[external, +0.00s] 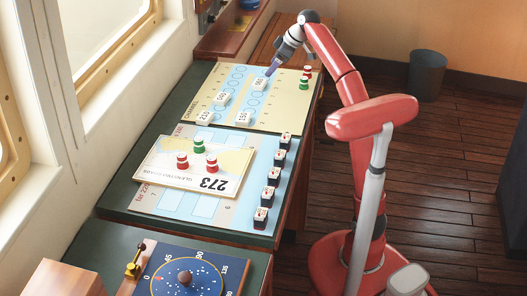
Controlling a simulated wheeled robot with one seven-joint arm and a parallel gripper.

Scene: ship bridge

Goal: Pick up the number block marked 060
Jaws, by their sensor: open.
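My gripper (271,72) points down and left at the far end of the pale yellow board (290,112). Its fingertips are close above or at a white number block (260,84). I cannot tell whether they touch it. The marking on this block is too small to read for sure. Three more white blocks stand on the board: one near the middle (221,98), one at the front left (205,117) and one at the front right (243,118). Their numbers are also too small to read surely. My gripper is open, with nothing seen lifted in it.
Red and green pieces (305,79) stand near the board's far right corner. A card marked 273 (160,180) bears more such pieces. Several dark blocks (273,174) line the light blue board's right edge. A blue dial (186,279) lies in front. Windows border the left.

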